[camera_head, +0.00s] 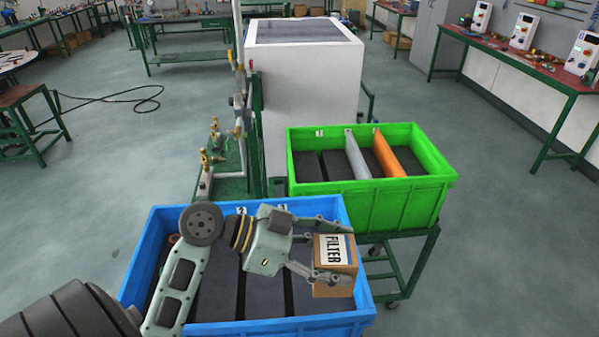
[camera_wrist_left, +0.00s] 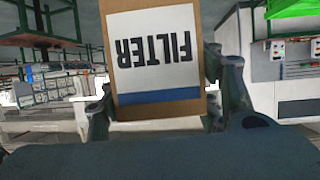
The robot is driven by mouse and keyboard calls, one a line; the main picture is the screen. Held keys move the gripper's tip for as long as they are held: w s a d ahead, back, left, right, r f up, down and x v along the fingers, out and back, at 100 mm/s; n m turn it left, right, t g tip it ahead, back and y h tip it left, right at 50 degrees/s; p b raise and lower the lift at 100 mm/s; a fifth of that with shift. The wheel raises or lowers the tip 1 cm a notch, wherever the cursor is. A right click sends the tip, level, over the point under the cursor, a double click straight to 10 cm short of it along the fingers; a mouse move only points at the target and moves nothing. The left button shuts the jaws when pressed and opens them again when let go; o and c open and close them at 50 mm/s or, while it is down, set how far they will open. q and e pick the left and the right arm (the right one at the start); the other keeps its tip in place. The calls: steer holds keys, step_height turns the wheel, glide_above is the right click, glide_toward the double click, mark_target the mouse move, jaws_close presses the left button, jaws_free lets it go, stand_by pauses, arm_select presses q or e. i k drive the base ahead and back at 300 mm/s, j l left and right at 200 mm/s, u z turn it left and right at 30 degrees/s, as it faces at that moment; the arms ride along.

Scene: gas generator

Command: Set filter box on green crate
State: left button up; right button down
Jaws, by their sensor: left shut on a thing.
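The filter box (camera_head: 334,266) is a small brown cardboard box with a white label reading FILTER. My left gripper (camera_head: 328,252) is shut on it and holds it over the right side of the blue crate (camera_head: 162,230). In the left wrist view the filter box (camera_wrist_left: 158,55) stands between the two fingers, its label upside down. The green crate (camera_head: 405,205) is behind and to the right of the box, apart from it. It holds dark slabs, a grey divider and an orange divider. My right gripper is not in view.
The green crate rests on a green wheeled cart (camera_head: 425,250). A large white cabinet (camera_head: 310,80) stands behind it. Pipes with brass valves (camera_head: 210,160) are left of the cabinet. A workbench (camera_head: 500,65) is at the right. The floor on the right is clear.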

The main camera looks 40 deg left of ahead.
mark_target(305, 167)
steer(key=i+l+u, duration=0.55)
steer(key=l, duration=0.3)
steer(key=i+l+u, duration=0.4)
steer(key=l, duration=0.25)
steer(key=i+l+u, duration=0.15)
steer(key=l, duration=0.2)
steer(key=i+l+u, duration=0.45)
steer(key=l, duration=0.2)
steer(key=k+j, duration=0.05)
steer(key=k, duration=0.05)
